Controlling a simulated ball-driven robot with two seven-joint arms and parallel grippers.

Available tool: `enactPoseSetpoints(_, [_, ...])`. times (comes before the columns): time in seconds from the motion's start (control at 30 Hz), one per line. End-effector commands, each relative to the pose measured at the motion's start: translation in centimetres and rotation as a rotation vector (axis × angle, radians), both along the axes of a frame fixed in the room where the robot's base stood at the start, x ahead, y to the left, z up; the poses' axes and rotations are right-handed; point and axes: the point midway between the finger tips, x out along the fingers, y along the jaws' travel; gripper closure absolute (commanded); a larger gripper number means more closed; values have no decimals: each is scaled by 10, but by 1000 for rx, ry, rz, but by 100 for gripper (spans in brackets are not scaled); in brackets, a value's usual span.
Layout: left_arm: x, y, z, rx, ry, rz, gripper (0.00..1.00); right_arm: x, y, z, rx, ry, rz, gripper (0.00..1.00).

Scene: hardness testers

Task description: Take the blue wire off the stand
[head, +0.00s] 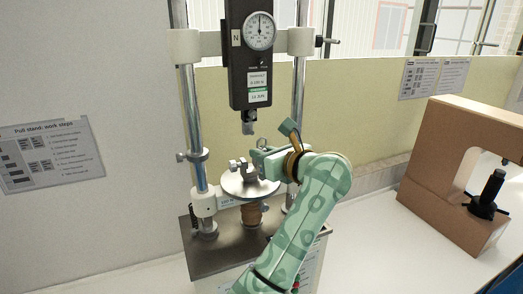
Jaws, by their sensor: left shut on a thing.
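The pull stand has two upright posts, a black gauge (252,62) with a round dial, and a small upper clamp (249,127) beneath it. Below is a round metal plate (237,188) with small metal clamp parts (238,165) on it. My left gripper (259,162) is above this plate, close beside the clamp parts. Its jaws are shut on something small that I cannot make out. I cannot pick out the blue wire for sure; a blue strip (200,172) shows along the stand's left post. My right gripper is not in view.
The stand's dark base (215,256) rests on a white bench (130,280). A brown arch-shaped frame with a black screw knob (487,196) stands at the right. A work-steps sheet (50,155) hangs on the left wall. The bench left of the stand is clear.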

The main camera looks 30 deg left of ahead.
Motion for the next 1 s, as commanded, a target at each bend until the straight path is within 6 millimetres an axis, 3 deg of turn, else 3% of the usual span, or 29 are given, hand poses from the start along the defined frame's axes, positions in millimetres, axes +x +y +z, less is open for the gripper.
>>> enactPoseSetpoints(1.0, [-22, -25, 0, -1, 0, 0, 100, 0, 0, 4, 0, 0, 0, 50])
